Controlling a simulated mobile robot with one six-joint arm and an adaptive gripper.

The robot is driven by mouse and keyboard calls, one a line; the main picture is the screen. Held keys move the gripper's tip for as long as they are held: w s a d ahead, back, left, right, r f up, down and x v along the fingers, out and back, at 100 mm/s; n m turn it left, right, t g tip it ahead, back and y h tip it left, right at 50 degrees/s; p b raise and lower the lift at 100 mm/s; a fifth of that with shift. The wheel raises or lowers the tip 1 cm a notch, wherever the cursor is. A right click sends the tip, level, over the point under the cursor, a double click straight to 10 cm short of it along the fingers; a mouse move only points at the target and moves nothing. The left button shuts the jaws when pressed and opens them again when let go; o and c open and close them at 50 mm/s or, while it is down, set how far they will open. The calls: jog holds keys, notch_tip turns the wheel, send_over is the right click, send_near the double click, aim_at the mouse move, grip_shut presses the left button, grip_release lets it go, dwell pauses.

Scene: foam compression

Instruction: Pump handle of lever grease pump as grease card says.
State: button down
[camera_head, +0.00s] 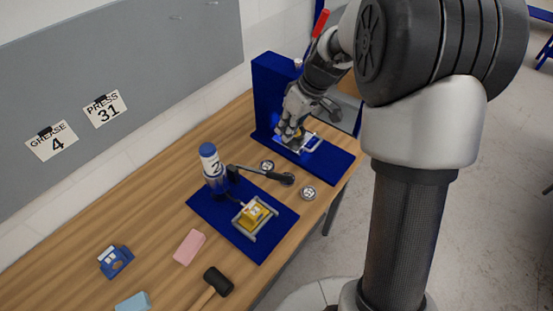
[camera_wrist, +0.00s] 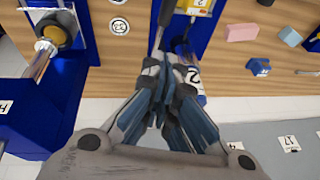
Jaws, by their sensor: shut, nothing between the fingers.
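The lever grease pump stands on a blue plate (camera_head: 212,212) on the bench, with a blue-capped bottle (camera_head: 211,165) marked 2. Its dark lever handle (camera_head: 262,173) reaches right from beside the bottle and looks low, roughly level. The grease card (camera_head: 51,141) on the grey board reads GREASE 4. My gripper (camera_head: 287,136) is in front of the blue press, behind and right of the pump, apart from the handle. In the wrist view my gripper (camera_wrist: 165,118) is shut and empty. The bottle label (camera_wrist: 193,76) shows beyond the fingers, which partly hide the pump.
A blue press (camera_head: 272,82) stands behind the pump. A press card (camera_head: 105,108) reads PRESS 31. A yellow block (camera_head: 254,213) sits in a frame on the pump plate.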

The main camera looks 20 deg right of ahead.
send_over(271, 172)
jog(key=w+d, duration=0.1)
notch_tip(271, 172, down, 9)
jog(key=f, duration=0.1)
jog(key=s+f, duration=0.1)
jog(key=f, duration=0.1)
jog(key=shift+s+d+b, duration=0.15)
jog(key=shift+d+b, duration=0.1)
jog(key=shift+b, duration=0.05)
jog(key=shift+s+f, duration=0.15)
jog(key=shift+f, duration=0.25)
jog(key=shift+d, duration=0.1)
jog(key=s+d+f+b, duration=0.2)
jog(key=s+f+b, duration=0.2)
jog(key=f+b, duration=0.5)
jog(key=b, duration=0.5)
jog(key=shift+d+f+b, duration=0.3)
jog(key=shift+b, duration=0.05)
jog(key=shift+s+f, duration=0.1)
jog(key=shift+s, duration=0.05)
